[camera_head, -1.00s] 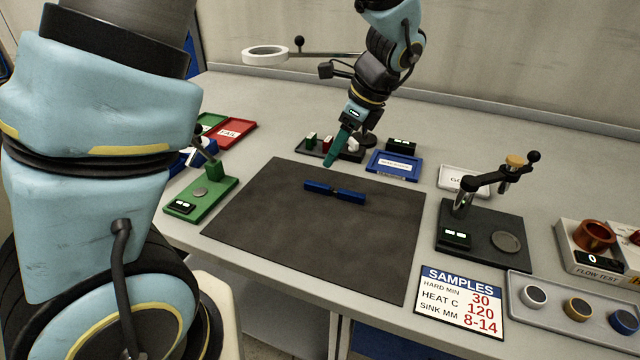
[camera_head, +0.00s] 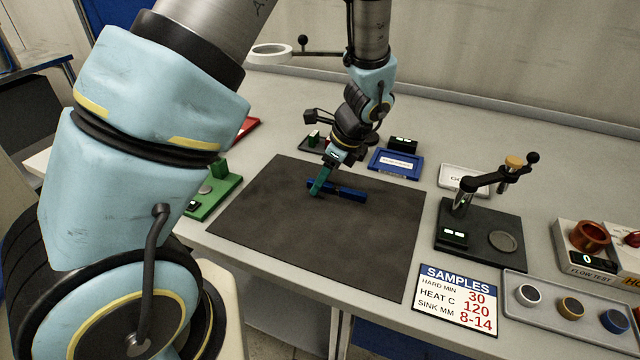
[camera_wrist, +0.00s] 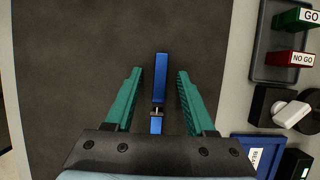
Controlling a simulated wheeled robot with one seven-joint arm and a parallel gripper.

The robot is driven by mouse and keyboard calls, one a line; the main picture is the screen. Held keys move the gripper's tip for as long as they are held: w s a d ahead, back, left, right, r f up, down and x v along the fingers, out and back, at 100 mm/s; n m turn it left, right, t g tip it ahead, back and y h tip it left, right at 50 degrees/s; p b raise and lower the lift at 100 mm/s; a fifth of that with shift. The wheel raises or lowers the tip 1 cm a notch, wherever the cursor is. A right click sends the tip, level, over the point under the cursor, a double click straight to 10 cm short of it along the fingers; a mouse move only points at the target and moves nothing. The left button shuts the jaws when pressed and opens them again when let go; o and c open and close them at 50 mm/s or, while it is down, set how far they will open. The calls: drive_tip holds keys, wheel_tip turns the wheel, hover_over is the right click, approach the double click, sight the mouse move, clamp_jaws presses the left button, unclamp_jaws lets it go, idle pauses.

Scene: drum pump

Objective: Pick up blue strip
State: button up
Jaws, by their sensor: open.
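The blue strip (camera_head: 346,193) lies flat on the dark mat (camera_head: 280,230), with a dark narrow section partway along it. In the wrist view the strip (camera_wrist: 160,78) runs lengthwise between the two green fingers, with a gap on either side. My gripper (camera_head: 316,193) is open and empty over the mat; in the head view its green finger crosses in front of the strip's left part. In the wrist view the fingertips of my gripper (camera_wrist: 159,72) straddle the strip, and the near end is hidden behind the gripper body. I cannot tell the exact height above the mat.
A blue tray (camera_head: 395,163) and a rack with GO (camera_wrist: 308,15) and NO GO (camera_wrist: 301,58) blocks stand behind the mat. A green fixture (camera_head: 215,190) is at its left, a black lever fixture (camera_head: 480,235) at its right. The mat's front is clear.

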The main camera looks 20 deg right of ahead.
clamp_jaws()
idle(0.3)
idle(0.3)
